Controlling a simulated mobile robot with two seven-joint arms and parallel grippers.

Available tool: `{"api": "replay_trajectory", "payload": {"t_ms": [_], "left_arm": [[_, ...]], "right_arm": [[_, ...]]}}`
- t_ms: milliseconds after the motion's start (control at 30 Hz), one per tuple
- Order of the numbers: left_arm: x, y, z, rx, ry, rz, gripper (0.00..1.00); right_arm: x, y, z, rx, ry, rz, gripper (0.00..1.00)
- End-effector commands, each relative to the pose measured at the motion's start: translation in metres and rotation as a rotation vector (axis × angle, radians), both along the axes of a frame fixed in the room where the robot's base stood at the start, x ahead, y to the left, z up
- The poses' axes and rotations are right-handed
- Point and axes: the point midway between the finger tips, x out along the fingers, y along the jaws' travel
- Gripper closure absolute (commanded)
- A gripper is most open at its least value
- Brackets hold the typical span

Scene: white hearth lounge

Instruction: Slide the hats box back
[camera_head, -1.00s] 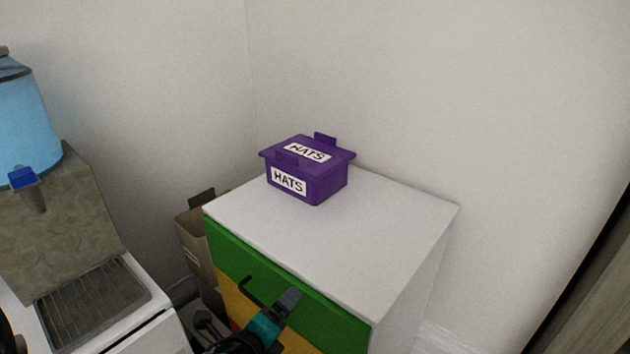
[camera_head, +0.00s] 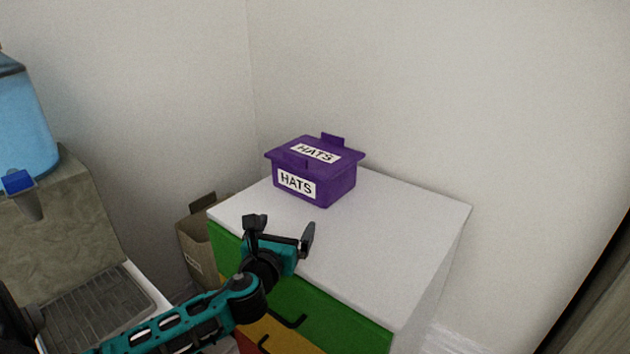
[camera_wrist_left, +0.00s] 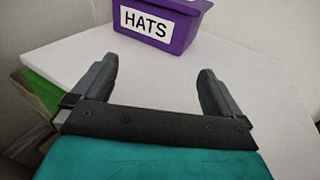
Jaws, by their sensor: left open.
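The purple hats box (camera_head: 335,187) stands upright with its lid on, on the white top of the dresser (camera_head: 400,235), towards its back left corner. White labels reading HATS are on its lid and front. My left gripper (camera_head: 281,227) is open and empty, above the front left part of the dresser top, in front of the box and apart from it. In the left wrist view the box (camera_wrist_left: 185,30) is beyond the two open fingertips (camera_wrist_left: 158,70), with a strip of bare white top between. My right gripper is not in view.
Walls (camera_head: 420,90) meet behind the dresser. A cardboard box (camera_head: 196,250) stands on the floor to its left. A blue drinks dispenser (camera_head: 25,125) stands on a stone-like block further left. The dresser top right of the box is clear.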

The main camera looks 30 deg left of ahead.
Motion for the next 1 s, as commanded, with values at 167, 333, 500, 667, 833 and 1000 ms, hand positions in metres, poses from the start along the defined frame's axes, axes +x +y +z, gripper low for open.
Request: {"api": "replay_trajectory", "payload": {"t_ms": [167, 333, 500, 667, 833, 1000], "left_arm": [[0.02, 0.007, -0.003, 0.0, -0.001, 0.001, 0.0], [0.026, 0.01, -0.003, -0.003, 0.001, 0.0, 0.0], [0.026, 0.01, -0.003, -0.003, 0.001, 0.0, 0.0], [0.025, 0.01, -0.003, -0.003, 0.001, 0.0, 0.0], [0.025, 0.01, -0.003, -0.003, 0.001, 0.0, 0.0], [0.025, 0.009, -0.003, -0.003, 0.001, 0.0, 0.0]], "right_arm": [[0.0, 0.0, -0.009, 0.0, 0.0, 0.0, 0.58], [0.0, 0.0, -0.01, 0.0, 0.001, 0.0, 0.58], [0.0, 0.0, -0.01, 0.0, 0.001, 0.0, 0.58], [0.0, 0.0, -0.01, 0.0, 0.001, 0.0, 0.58], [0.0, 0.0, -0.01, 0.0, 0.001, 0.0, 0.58], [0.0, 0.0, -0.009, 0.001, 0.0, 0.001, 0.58]]}}
